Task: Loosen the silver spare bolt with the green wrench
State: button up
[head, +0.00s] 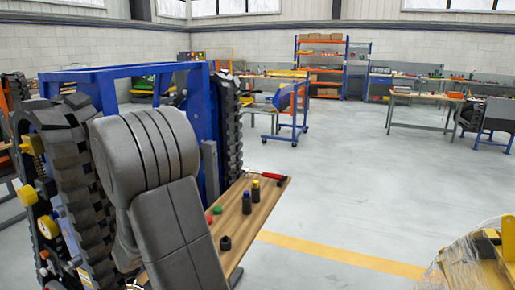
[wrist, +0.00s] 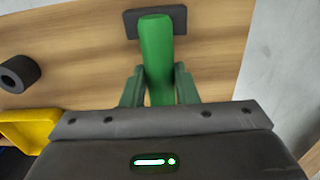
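In the wrist view the green wrench (wrist: 157,45) shows as a thick rounded green handle above the wooden bench top. My gripper (wrist: 159,75) has one finger against each side of this handle, with no clear gap. The handle's upper end overlaps a dark flat block (wrist: 133,24); whether it touches the block I cannot tell. The wrench's jaw is not visible. I cannot make out the silver spare bolt in either view. In the head view my own grey arm hides the gripper and wrench.
The wooden bench (head: 268,200) carries a black ring (head: 225,243), small dark bottles (head: 247,203) and a red-handled tool (head: 266,175). A yellow tray (wrist: 28,125) lies left of my gripper. A blue-framed tracked carrier (head: 204,120) stands beside the bench. Open floor (head: 345,200) lies right.

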grip_shut()
jog(key=shift+r, duration=0.2)
jog(key=shift+r+p, duration=2.65)
jog(key=shift+r, duration=0.8)
